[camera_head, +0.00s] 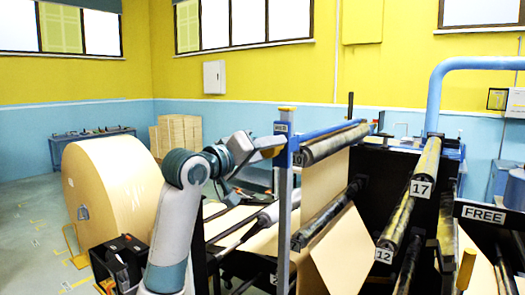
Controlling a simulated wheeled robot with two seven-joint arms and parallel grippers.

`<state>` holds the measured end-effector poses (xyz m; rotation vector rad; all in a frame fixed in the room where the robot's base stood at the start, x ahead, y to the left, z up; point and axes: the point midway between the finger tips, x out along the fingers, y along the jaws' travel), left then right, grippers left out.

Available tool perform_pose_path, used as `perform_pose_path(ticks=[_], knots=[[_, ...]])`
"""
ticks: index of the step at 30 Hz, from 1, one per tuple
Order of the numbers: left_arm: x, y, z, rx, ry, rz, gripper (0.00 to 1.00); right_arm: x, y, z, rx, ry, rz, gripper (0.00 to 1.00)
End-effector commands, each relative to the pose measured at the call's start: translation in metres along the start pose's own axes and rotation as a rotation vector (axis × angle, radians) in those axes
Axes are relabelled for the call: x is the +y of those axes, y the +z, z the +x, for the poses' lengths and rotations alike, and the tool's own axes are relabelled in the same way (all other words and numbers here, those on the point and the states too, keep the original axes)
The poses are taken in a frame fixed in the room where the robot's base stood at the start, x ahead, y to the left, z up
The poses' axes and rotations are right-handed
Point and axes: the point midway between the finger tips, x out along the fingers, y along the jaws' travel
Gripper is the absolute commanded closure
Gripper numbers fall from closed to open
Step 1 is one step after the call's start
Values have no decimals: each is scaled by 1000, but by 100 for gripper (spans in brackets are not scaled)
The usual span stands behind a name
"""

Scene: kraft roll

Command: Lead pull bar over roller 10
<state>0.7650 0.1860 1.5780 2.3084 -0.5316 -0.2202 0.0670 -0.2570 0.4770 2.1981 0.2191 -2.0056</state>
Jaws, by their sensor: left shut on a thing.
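My left arm reaches up from the bottom to the left end of roller 10 (335,144), a dark roller high on the frame. My left gripper (272,147) is partly hidden by its wrist and the post; it is shut on the pull bar's near end. A blue bar (335,134), which looks like the pull bar, lies along the top of roller 10; I cannot tell whether they touch. Brown kraft paper (322,185) hangs below roller 10. My right gripper is not in view.
A grey post (284,215) with a blue top stands beside the left end of roller 10. Rollers 12 (398,222) and 17 (427,160) are to the right. A large kraft roll (110,190) stands at left. A FREE sign (483,214) is at right.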

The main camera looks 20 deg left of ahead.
Motion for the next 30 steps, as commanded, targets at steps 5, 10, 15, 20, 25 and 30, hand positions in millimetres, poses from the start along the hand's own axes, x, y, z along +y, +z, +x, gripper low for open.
perform_pose_path(ticks=[5, 10, 15, 20, 25, 30], knots=[[11, 5, 1, 0, 3, 1, 100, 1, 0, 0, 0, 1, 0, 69], [14, 7, 1, 0, 2, 0, 100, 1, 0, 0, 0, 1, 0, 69], [13, 6, 1, 0, 2, 0, 100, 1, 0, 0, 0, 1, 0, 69], [13, 10, 1, 0, 2, 0, 100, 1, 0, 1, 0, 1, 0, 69], [12, 27, 3, -2, 2, 0, 100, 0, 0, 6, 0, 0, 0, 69], [14, 50, 5, -2, 2, 0, 100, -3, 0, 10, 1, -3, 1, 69]])
